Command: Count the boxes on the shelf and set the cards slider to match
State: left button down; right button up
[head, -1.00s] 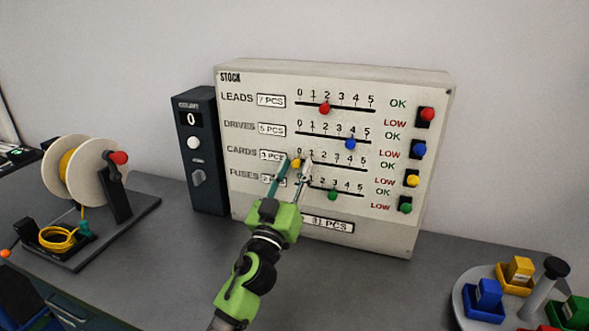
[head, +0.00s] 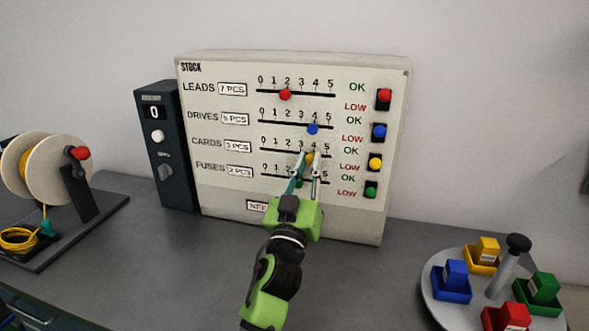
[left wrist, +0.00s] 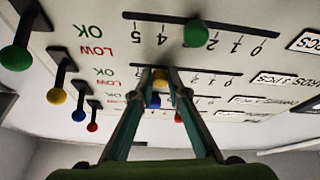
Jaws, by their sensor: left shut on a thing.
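The cream stock board (head: 230,205) stands on the bench with LEADS, DRIVES, CARDS and FUSES rows. My left gripper (head: 307,162) is shut on the yellow cards slider knob (head: 309,157), which sits around 3 to 4 on its 0–5 scale; the fingers partly block the exact mark. In the left wrist view, the yellow knob (left wrist: 160,76) shows between the fingertips. The red leads knob (head: 285,94) is near 2 and the blue drives knob (head: 313,129) near 4. The green fuses knob (left wrist: 197,32) shows clearly in the wrist view. The cards label reads 3 PCS. No shelf with boxes is visible.
A dark counter unit (head: 167,150) reading 0 stands left of the board. A cable reel (head: 55,165) is farther left. A round tray (head: 432,290) with coloured bins is at the right. Coloured OK/LOW switches line the board's right side.

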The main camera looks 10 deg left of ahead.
pick_arm(q)
jog(key=shift+d, duration=0.3)
jog(key=c, duration=2)
grip_release()
jog(key=shift+a, duration=0.2)
jog(key=shift+o, duration=0.2)
jog(key=shift+d, duration=0.1)
pick_arm(e)
jog(key=shift+a, duration=0.3)
pick_arm(q)
jog(key=shift+s, duration=0.1)
jog(key=shift+s+f, duration=0.2)
jog(key=shift+f, duration=0.05)
jog(key=v, duration=0.6)
jog(key=shift+s, duration=0.4)
pick_arm(e)
jog(key=shift+d, duration=0.2)
